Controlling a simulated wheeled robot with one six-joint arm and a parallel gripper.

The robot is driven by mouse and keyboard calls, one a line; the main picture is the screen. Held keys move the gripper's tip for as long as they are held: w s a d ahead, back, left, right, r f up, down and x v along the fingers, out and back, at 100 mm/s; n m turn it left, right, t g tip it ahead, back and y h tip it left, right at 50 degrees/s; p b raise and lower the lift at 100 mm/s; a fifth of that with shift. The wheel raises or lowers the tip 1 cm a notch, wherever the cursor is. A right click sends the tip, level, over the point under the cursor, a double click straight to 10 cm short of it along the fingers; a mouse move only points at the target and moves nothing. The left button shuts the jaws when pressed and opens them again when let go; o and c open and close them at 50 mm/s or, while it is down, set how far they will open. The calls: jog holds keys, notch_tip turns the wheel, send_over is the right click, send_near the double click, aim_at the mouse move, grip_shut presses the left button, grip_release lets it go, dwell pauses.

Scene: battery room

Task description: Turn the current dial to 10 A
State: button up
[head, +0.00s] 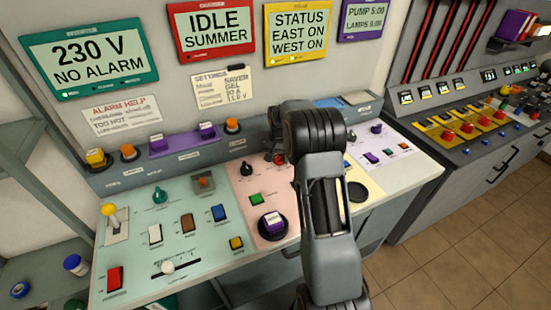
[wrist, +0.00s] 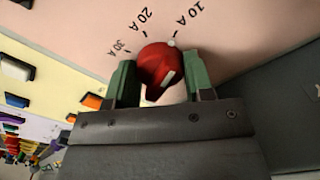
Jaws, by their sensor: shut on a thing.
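The current dial (wrist: 158,66) is a red knob on the pink panel, with the marks 30 A, 20 A and 10 A around it in the wrist view. A small white dot at the knob's edge sits right by the 10 A tick; a white bar shows on the knob's near face. My gripper (wrist: 160,75) is shut on the knob, one green finger on each side. In the head view a small part of the red dial (head: 280,159) shows beside my arm, which hides the scale and my fingertips.
A black knob (head: 246,169), a green button (head: 256,199) and a round black knob with a purple-and-white top (head: 272,224) are close by on the pink panel. A slider (head: 167,267) and several switches fill the green panel to the left.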

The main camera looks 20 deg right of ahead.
aim_at(279, 155)
jog(key=o, duration=0.9)
jog(key=shift+o, duration=0.2)
jog(key=shift+r, duration=0.1)
notch_tip(279, 155, up, 14)
jog(key=shift+b, duration=0.4)
